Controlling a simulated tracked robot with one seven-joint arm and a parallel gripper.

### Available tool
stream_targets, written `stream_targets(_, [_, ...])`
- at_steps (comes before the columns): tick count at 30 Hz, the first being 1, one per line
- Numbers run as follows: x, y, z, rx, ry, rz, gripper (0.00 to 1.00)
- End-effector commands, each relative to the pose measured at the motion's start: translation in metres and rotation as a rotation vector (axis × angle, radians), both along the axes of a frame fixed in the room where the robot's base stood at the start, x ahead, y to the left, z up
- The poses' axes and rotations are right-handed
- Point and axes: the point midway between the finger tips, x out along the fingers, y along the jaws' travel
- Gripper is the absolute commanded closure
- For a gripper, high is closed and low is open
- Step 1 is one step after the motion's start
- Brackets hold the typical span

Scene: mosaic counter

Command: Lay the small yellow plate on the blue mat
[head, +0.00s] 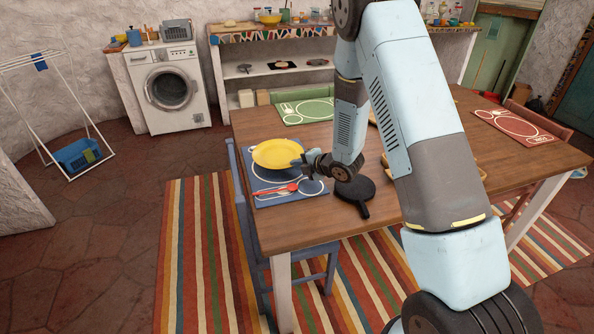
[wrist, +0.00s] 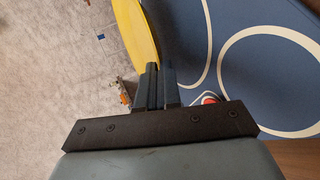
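The small yellow plate (head: 277,152) is over the far part of the blue mat (head: 262,199), at the table's left end in the head view. My gripper (head: 303,163) is at the plate's right rim. In the wrist view my gripper's fingers (wrist: 160,84) are close together on the plate's rim (wrist: 137,37). The plate shows there as a narrow yellow band, with the blue mat (wrist: 232,62) to its right. I cannot tell whether the plate touches the mat, as its underside is hidden.
A green mat (head: 303,111) and a red mat (head: 512,126) lie elsewhere on the wooden table (head: 330,221). A blue chair (head: 240,190) stands by the left edge. My arm hides the table's middle.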

Motion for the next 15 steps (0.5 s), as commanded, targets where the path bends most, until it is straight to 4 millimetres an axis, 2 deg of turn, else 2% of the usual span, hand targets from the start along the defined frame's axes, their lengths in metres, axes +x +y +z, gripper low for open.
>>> stream_targets(11, [0.004, -0.005, -0.034, -0.001, 0.002, -0.010, 1.00])
stream_targets(15, [0.004, -0.005, -0.037, -0.001, -0.001, -0.011, 1.00])
